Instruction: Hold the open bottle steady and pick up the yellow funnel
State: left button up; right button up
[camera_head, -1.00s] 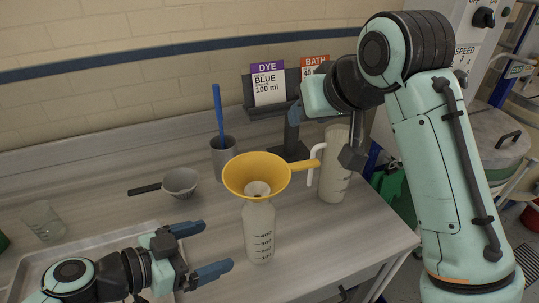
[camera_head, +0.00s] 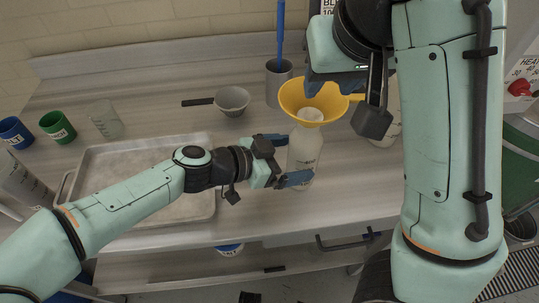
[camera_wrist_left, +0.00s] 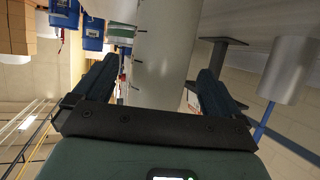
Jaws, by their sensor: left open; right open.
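The yellow funnel (camera_head: 292,100) sits in the neck of the open, whitish bottle (camera_head: 304,153), with its handle pointing right. The bottle stands upright on the bench. My left gripper (camera_head: 288,160) is open at the bottle's body. In the left wrist view the bottle (camera_wrist_left: 163,45) stands between the two spread fingers, with gaps visible on both sides. My right gripper (camera_head: 338,82) is open and hangs above the funnel's right side, near the handle. It hides part of the rim and handle, and contact there cannot be told.
A grey cup with a blue rod (camera_head: 278,85) and a small grey bowl (camera_head: 232,99) stand behind the bottle. A pale jug (camera_head: 388,135) is partly hidden behind my right arm. A metal tray (camera_head: 115,160) lies left. Blue and green cups (camera_head: 57,126) are far left.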

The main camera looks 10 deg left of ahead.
pick_arm(q)
jog(key=shift+x, duration=1.95)
